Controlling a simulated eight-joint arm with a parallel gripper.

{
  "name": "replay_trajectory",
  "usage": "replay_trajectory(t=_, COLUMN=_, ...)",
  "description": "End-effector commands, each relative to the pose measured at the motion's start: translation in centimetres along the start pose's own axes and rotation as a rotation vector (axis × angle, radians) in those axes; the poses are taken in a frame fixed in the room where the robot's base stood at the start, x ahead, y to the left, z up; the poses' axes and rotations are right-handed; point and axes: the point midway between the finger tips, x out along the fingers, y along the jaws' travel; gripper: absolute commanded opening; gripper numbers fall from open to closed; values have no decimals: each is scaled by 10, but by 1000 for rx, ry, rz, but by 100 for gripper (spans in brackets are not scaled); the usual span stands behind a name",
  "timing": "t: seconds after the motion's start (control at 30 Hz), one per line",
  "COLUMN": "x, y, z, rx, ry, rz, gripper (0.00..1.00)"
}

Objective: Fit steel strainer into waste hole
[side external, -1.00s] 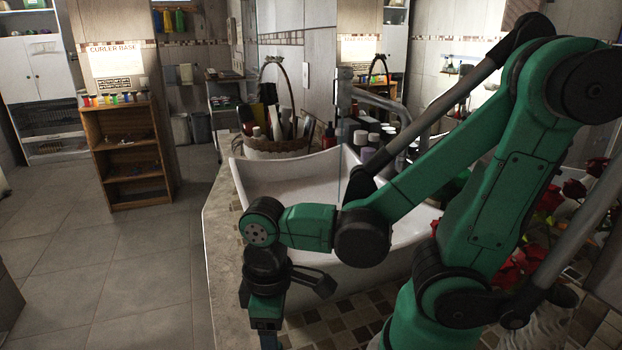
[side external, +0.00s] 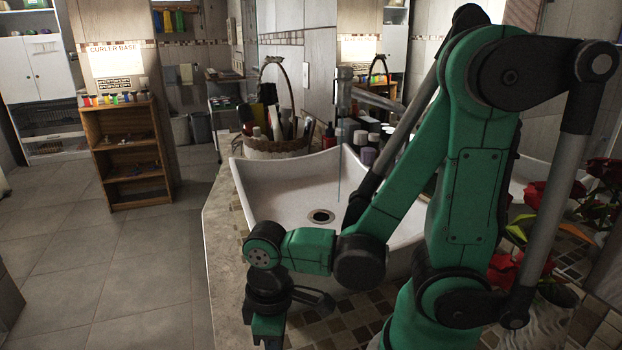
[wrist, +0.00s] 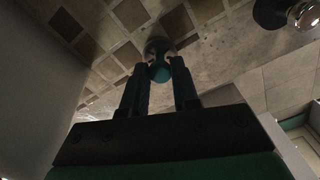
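In the wrist view my gripper (wrist: 161,68) has its two fingers on either side of a small teal knob (wrist: 160,73). The knob sits on a round greyish piece (wrist: 157,47), probably the steel strainer, over the tiled counter. The picture is dark, and I cannot tell whether the fingers press on the knob. In the side view the fingertips and the strainer are below the frame edge. The waste hole (side external: 321,216) shows as a dark opening with a metal ring in the floor of the white basin (side external: 285,190), beyond my wrist.
A thin stream or rod hangs from the tap (side external: 344,100) over the basin. A wicker basket (side external: 277,148) of toiletries and several bottles stand behind the basin. Red flowers (side external: 535,195) are at right. A dark round object with a shiny top (wrist: 300,14) lies at upper right in the wrist view.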

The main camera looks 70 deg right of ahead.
Motion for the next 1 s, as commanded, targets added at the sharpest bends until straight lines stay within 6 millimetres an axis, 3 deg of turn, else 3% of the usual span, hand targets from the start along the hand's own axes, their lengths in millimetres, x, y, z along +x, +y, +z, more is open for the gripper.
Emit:
replay_trajectory(t=0.63, x=-7, y=0, z=-1, rx=0, ry=0, rz=0, gripper=0)
replay_trajectory(t=0.77, x=-17, y=0, z=0, rx=0, ry=0, rz=0, gripper=0)
replay_trajectory(t=1.0, x=-52, y=0, z=0, rx=0, ry=0, rz=0, gripper=0)
